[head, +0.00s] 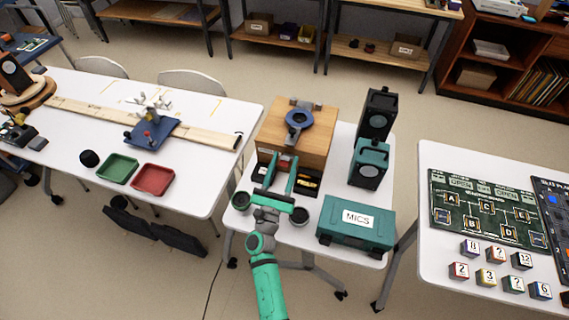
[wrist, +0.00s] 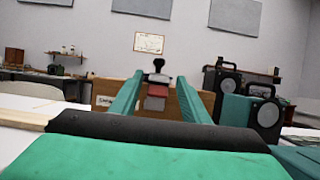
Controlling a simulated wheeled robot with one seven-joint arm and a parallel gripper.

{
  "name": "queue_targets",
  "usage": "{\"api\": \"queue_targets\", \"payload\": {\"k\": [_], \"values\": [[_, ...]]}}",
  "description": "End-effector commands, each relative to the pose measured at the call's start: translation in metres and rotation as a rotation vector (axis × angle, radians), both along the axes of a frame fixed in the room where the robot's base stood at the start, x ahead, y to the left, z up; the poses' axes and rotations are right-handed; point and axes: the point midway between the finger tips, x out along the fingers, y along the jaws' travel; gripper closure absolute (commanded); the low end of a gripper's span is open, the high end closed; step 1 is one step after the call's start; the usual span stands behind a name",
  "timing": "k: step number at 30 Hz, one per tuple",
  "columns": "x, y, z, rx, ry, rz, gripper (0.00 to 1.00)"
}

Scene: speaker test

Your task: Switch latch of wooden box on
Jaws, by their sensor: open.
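The wooden box (head: 313,146) stands on the middle white table, and its front also shows in the wrist view (wrist: 193,103). My gripper (head: 281,163) is open, its two green fingers pointing at the box's front. In the wrist view the open fingers (wrist: 160,76) have a red block-like part (wrist: 157,91) and a black knob-like part (wrist: 158,68) in the gap between them. Nothing appears held. I cannot tell which part is the latch or how it is set, nor whether the fingertips touch the box.
A blue ring-shaped thing (head: 299,118) lies on the box. Black and teal speakers (head: 370,162) stand right of it. A teal MICS case (head: 356,235) sits at the front right. Dark round things (head: 300,215) flank my gripper. Green (head: 118,169) and red trays (head: 153,179) lie on the left table.

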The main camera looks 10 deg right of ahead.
Motion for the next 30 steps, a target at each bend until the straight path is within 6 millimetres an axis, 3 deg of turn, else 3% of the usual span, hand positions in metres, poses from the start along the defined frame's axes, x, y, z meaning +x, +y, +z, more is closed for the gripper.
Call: {"api": "queue_targets", "payload": {"k": [5, 18, 30], "values": [[-0.013, 0.009, -0.007, 0.0, 0.002, 0.003, 0.58], [-0.074, 0.042, -0.037, 0.0, 0.002, 0.001, 0.58], [-0.087, 0.048, -0.042, 0.0, 0.0, -0.001, 0.58]]}}
